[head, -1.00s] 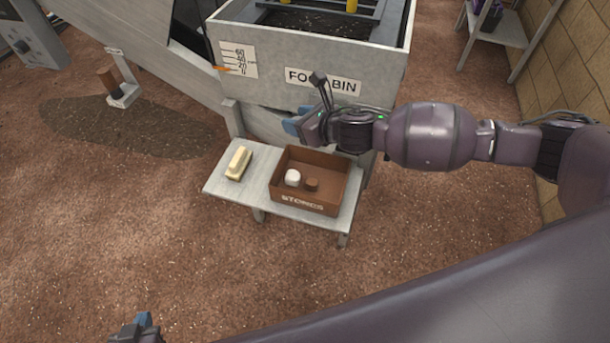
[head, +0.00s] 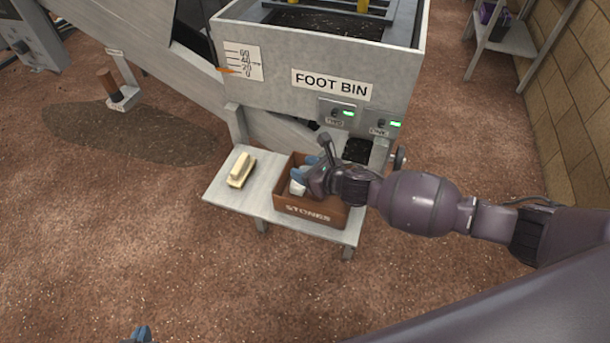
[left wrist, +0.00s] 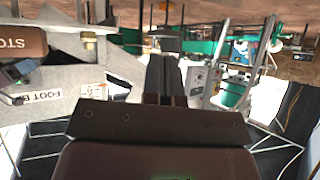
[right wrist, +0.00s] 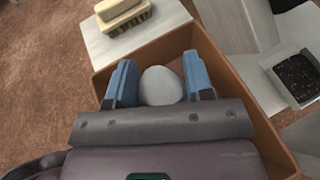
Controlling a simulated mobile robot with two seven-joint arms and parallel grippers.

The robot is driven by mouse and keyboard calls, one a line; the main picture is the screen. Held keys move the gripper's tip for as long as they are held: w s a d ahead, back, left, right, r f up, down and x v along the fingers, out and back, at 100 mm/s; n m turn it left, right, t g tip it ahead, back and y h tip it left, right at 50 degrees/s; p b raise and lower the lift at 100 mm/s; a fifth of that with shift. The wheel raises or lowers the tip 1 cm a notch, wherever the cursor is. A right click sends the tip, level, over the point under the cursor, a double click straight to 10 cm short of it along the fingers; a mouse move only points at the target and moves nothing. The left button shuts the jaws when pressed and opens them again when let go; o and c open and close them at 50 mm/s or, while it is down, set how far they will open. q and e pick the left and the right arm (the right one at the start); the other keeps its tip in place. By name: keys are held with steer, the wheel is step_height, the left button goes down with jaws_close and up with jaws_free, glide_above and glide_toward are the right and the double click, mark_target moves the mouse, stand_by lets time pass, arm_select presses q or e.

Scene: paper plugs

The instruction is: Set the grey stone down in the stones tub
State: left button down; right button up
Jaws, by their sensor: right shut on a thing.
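The stones tub (head: 316,214) is a brown open box lettered STONES on a pale bench. My right gripper (head: 305,175) reaches down into it. In the right wrist view this gripper (right wrist: 160,82) is shut on the pale grey stone (right wrist: 161,87), which sits between its blue fingers inside the tub walls (right wrist: 255,100). I cannot tell whether the stone touches the tub floor. In the head view a whitish patch shows beside the fingers; I cannot tell which stone it is. My left gripper (left wrist: 162,78) is shut and empty, away from the bench; only its tip shows in the head view.
A cream brush-like block (head: 241,169) lies on the bench (head: 262,195) left of the tub. The grey foot bin (head: 290,80) stands behind, with small switch boxes on its front. A brick wall (head: 570,110) is at right.

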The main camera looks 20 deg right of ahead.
step_height(320, 180, down, 3)
steer(key=shift+r+b, duration=0.1)
steer(key=shift+b, duration=0.2)
arm_select(q)
steer(key=shift+w+d+f, duration=0.1)
steer(key=shift+w+f, duration=0.2)
steer(key=shift+f, duration=0.05)
arm_select(e)
steer(key=shift+f, duration=0.4)
steer(key=o, duration=0.7)
steer(key=shift+c, duration=0.2)
steer(key=shift+o, duration=1.4)
steer(key=shift+r, duration=0.1)
arm_select(q)
steer(key=shift+s, duration=0.2)
steer(key=shift+s+f, duration=0.1)
